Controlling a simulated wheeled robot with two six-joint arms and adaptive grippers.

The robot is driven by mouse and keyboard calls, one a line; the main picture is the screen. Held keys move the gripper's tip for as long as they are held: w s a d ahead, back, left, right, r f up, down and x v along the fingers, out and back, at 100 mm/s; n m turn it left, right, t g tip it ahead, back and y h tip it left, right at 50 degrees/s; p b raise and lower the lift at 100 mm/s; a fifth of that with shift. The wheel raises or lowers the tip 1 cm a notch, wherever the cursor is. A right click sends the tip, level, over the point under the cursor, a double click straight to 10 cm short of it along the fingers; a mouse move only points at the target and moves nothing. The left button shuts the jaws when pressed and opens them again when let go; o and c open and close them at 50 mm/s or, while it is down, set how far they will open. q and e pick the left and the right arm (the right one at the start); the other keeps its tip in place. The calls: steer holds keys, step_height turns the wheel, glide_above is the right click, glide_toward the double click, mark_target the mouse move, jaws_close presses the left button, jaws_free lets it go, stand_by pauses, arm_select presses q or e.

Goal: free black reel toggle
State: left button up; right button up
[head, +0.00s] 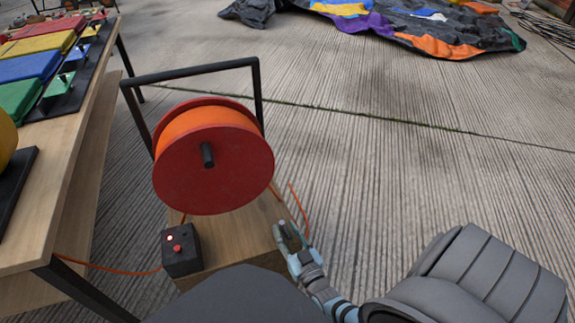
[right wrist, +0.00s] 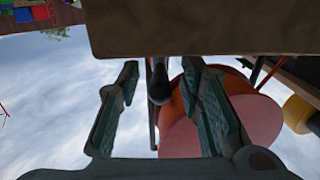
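The red reel (head: 212,170) with an orange cord wound on it stands in a black frame on a wooden block (head: 245,232). A black peg (head: 207,155) sticks out of its face. My right gripper (head: 290,234) is low at the block's right side. In the right wrist view, its two fingers (right wrist: 160,78) are apart, and a dark rounded knob (right wrist: 159,90) shows between them, seemingly the black toggle. I cannot tell whether the fingers touch it. The red reel (right wrist: 240,115) is behind the right finger there. My left gripper is not in view.
A black box (head: 181,252) with red buttons sits at the block's front left. A loose orange cord (head: 300,210) hangs near my right gripper. A wooden table (head: 60,175) with coloured bars is at left. Concrete floor is clear at right; crumpled fabric (head: 440,30) lies at back.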

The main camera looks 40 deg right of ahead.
steer(key=shift+c, duration=0.3)
jaws_close()
steer(key=shift+a+r+m+h, duration=0.15)
steer(key=shift+m+h, duration=0.15)
steer(key=shift+h, duration=0.2)
steer(key=shift+m+g+h, duration=0.3)
steer(key=shift+m+h, duration=0.1)
steer(key=shift+h, duration=0.2)
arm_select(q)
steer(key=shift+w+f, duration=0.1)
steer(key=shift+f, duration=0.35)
arm_select(e)
steer(key=shift+o, duration=0.3)
jaws_free()
